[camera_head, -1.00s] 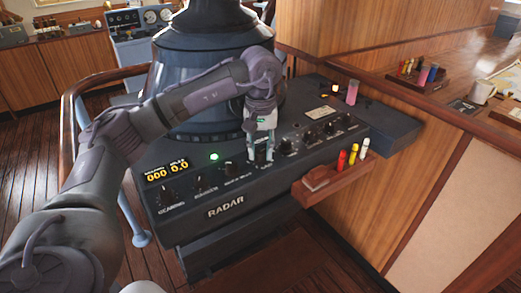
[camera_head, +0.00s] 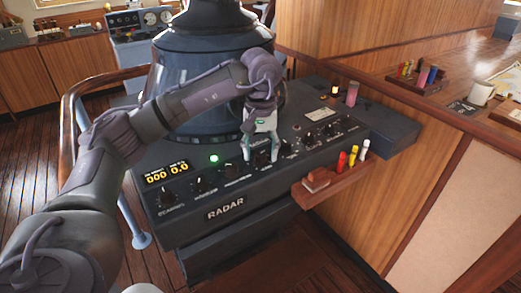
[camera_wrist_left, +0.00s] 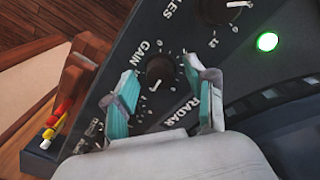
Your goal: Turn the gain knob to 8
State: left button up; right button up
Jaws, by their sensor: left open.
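The gain knob (camera_wrist_left: 160,70) is a round black knob on the dark radar console, with the label GAIN beside it in the left wrist view. A small light pointer mark shows on it, but I cannot read its setting for certain. My left gripper (camera_wrist_left: 162,97) is open, with one teal-padded finger on each side of the knob and visible gaps between. In the head view, my left gripper (camera_head: 261,158) reaches down over the front row of knobs, and the gain knob (camera_head: 262,158) shows dark between its fingers.
The radar console (camera_head: 225,212) has other knobs on both sides, a yellow display (camera_head: 167,172) and a lit green lamp (camera_head: 214,158). A wooden holder (camera_head: 318,187) with red, yellow and white markers sits at its front right edge.

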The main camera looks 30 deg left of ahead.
aim_at(260, 153)
pick_arm(q)
jog(key=shift+r, duration=0.1)
notch_tip(260, 153, up, 12)
dwell(0.5)
jog(key=shift+f, duration=0.2)
